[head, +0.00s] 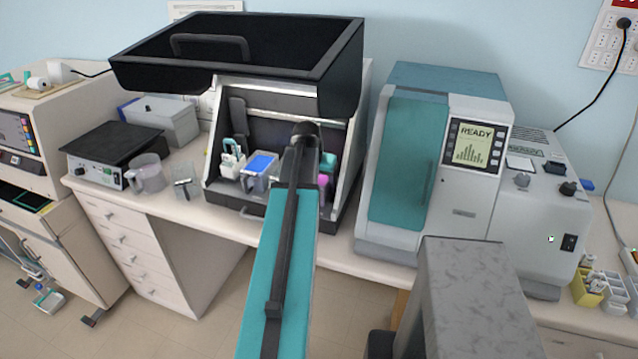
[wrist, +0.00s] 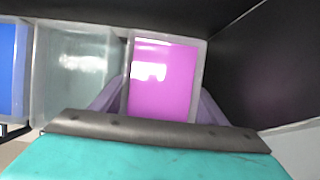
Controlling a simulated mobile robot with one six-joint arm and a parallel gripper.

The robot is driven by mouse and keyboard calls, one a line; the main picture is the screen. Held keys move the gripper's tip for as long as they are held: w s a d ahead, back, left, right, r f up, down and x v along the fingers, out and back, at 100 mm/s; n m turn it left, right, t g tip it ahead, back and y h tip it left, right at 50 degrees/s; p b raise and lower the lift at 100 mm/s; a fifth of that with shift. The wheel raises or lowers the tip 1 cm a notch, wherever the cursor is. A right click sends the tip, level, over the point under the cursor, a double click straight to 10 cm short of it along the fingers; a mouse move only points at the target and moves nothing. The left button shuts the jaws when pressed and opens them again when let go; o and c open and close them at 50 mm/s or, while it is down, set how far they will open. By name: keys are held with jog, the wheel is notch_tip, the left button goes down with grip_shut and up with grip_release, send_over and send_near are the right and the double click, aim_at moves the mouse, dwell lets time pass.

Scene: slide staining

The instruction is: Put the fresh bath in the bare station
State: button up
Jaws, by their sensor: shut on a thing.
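A bath of magenta liquid (wrist: 163,75) sits in a pale-rimmed container in the wrist view. The two purple fingers of my gripper (wrist: 158,102) are shut on its sides. In the head view a patch of magenta (head: 323,181) shows beside my arm, at the right side of the open black-lidded machine (head: 285,105). A clear, pale bath (wrist: 76,75) stands just left of the magenta one, and a blue bath (wrist: 10,70) is left of that. The blue bath also shows in the head view (head: 260,164). My arm hides much of the bay; I cannot tell which station is bare.
The machine's dark side wall (wrist: 265,65) is close on the right. A white-and-teal item (head: 231,160) stands at the bay's left. A clear container (head: 185,184) and a clear jug (head: 148,174) stand on the counter. A teal-doored machine (head: 405,165) stands to the right.

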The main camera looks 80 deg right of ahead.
jog(key=o, duration=1.7)
jog(key=shift+o, duration=0.2)
jog(key=s+b+v, duration=0.1)
jog(key=b+v, duration=0.2)
jog(key=v, duration=1.1)
jog(key=shift+w, duration=0.35)
